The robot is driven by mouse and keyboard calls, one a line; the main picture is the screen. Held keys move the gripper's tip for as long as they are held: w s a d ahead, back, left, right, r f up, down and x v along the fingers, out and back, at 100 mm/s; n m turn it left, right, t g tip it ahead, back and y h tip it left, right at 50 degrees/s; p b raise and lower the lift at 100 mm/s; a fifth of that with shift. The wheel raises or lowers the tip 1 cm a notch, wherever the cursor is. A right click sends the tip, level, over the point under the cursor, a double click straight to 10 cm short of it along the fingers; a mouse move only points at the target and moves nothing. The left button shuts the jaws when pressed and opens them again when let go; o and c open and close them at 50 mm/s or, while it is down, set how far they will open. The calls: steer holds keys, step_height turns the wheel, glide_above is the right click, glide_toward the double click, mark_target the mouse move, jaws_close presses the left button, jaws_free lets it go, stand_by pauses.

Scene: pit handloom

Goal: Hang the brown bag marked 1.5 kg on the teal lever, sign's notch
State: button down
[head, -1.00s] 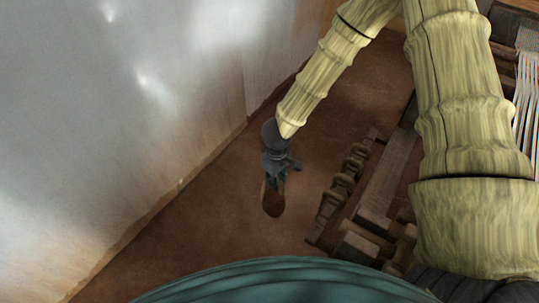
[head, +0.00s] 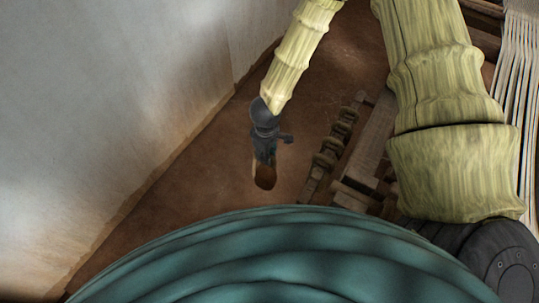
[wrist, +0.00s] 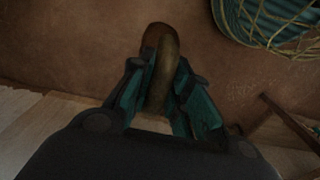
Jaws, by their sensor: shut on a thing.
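My gripper (head: 264,160) hangs below my arm over the brown floor in the head view. It is shut on a brown bag (head: 265,178), whose rounded lower part shows just under the fingers. In the wrist view the brown bag (wrist: 163,52) shows between the two teal-lined fingers of my gripper (wrist: 163,90) and reaches out past their tips. No weight mark can be read on it. The teal lever and its sign are not seen in either view.
A pale plastered wall (head: 120,90) runs along the left. A wooden loom frame (head: 365,150) with knobbed posts (head: 333,148) stands to the right of my gripper, with white warp threads (head: 518,95) beyond. Bare floor (head: 205,190) lies between wall and loom.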

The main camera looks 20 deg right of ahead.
steer(key=shift+w+a, duration=0.9)
steer(key=shift+w, duration=0.25)
steer(key=shift+w+a+r+p, duration=0.3)
steer(key=shift+w+a+p, duration=0.15)
steer(key=shift+p, duration=0.4)
steer(key=shift+w+a+r+p, duration=0.15)
steer(key=shift+w+a+p, duration=0.55)
steer(key=shift+p, duration=0.55)
steer(key=shift+w+a+r+p, duration=0.15)
steer(key=shift+w+a+p, duration=0.25)
steer(key=shift+w+p, duration=0.65)
steer(key=shift+s, duration=0.15)
steer(key=s+d+r+m+b, duration=0.1)
steer(key=d+r+m+b, duration=0.3)
steer(key=r+m, duration=0.3)
step_height(320, 180, up, 3)
steer(key=shift+s+f+m, duration=0.15)
steer(key=shift+s+m, duration=0.15)
steer(key=shift+s, duration=0.1)
